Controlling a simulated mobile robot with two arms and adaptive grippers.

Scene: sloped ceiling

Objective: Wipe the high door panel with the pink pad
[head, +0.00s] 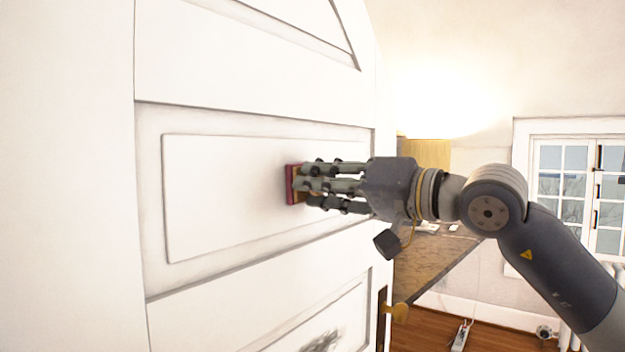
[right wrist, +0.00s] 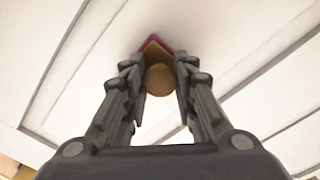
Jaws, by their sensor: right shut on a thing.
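The white door (head: 215,75) fills the left and middle of the head view. Its raised high panel (head: 225,190) is in the middle and looks clean where it shows. My right gripper (head: 305,184) is shut on the pink pad (head: 291,185), which has a tan back. The pad's face is toward the right part of the panel and looks to be against it; the contact itself is hidden. In the right wrist view the pad (right wrist: 154,44) shows beyond a round tan knob (right wrist: 160,79) between the fingers. My left gripper is not in view.
A brass door handle (head: 397,311) sticks out at the door's right edge, below my right arm. A window (head: 580,185) and a brown surface (head: 435,262) lie beyond.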

